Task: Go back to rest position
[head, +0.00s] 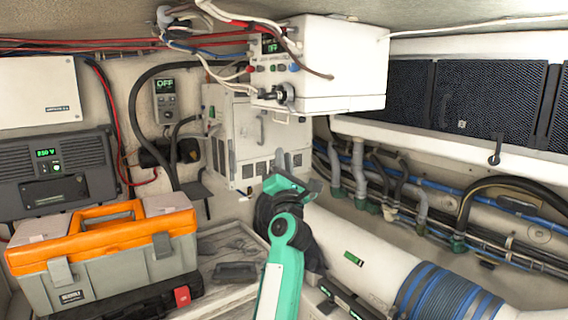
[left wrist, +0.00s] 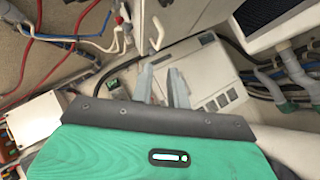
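My left gripper (head: 288,160) is raised in the middle of the head view, at the end of my teal and black arm. Its two grey fingers point up and away, in front of the pale lower cabinet (head: 240,135). In the left wrist view, the fingers of the left gripper (left wrist: 162,80) stand apart with a clear gap and nothing between them. The pale cabinet shows behind them (left wrist: 205,75); I cannot tell how far away it is. My right gripper is in neither view.
A white control box (head: 330,65) with cables hangs above the gripper. An orange and grey toolbox (head: 105,245) stands at left. A black power unit (head: 55,170) is on the left wall. A white cylinder (head: 355,245) with blue hose lies at right. Pipes line the right wall.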

